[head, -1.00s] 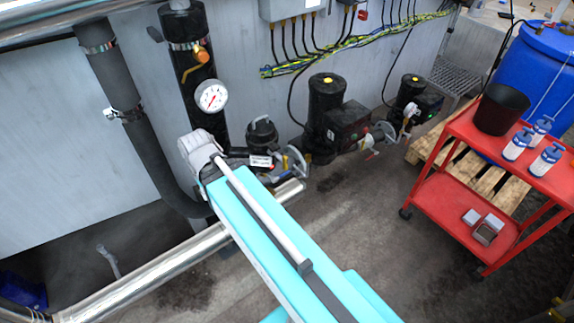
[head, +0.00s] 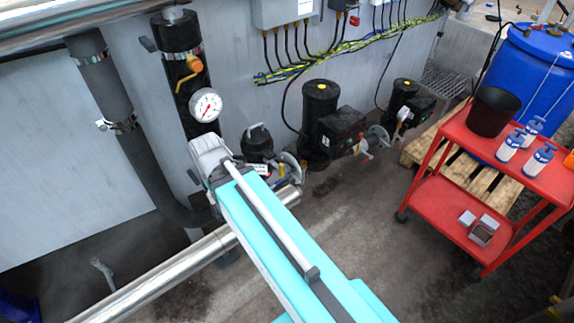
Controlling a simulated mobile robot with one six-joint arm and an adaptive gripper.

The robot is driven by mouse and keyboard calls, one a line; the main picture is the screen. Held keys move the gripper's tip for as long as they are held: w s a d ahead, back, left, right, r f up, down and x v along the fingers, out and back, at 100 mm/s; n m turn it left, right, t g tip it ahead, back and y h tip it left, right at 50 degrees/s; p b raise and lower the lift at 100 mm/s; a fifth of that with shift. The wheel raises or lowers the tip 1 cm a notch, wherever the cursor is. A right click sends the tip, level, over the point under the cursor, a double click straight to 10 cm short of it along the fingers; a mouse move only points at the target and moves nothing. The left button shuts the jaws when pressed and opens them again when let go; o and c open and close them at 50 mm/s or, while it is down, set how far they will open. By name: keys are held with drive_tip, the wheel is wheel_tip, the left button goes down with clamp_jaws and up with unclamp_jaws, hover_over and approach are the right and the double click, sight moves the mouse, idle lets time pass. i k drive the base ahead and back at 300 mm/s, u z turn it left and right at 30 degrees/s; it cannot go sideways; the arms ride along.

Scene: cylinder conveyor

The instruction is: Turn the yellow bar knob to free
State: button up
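A small yellow piece (head: 281,170), which may be the bar knob, shows upright by the grey valve fitting just right of my arm's end. It is too small to tell which way it points. My gripper (head: 268,172) is mostly hidden behind my arm; a dark part with a white label shows, close to the left of the yellow piece. Whether they touch and whether the fingers are open cannot be told. An orange-yellow lever (head: 188,72) sits on the thick black upright pipe, above the white dial gauge (head: 206,105), clear of my arm.
Black pumps (head: 320,105) stand along the grey wall, right of my arm's end. A shiny pipe (head: 165,270) runs low on the left. A red cart (head: 450,195) with bottles and a black bucket (head: 493,111) is on the right. The floor between is clear.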

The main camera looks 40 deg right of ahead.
sight(280, 167)
drive_tip(key=z, duration=1.7)
drive_tip(key=k, duration=0.9)
drive_tip(key=u, duration=1.15)
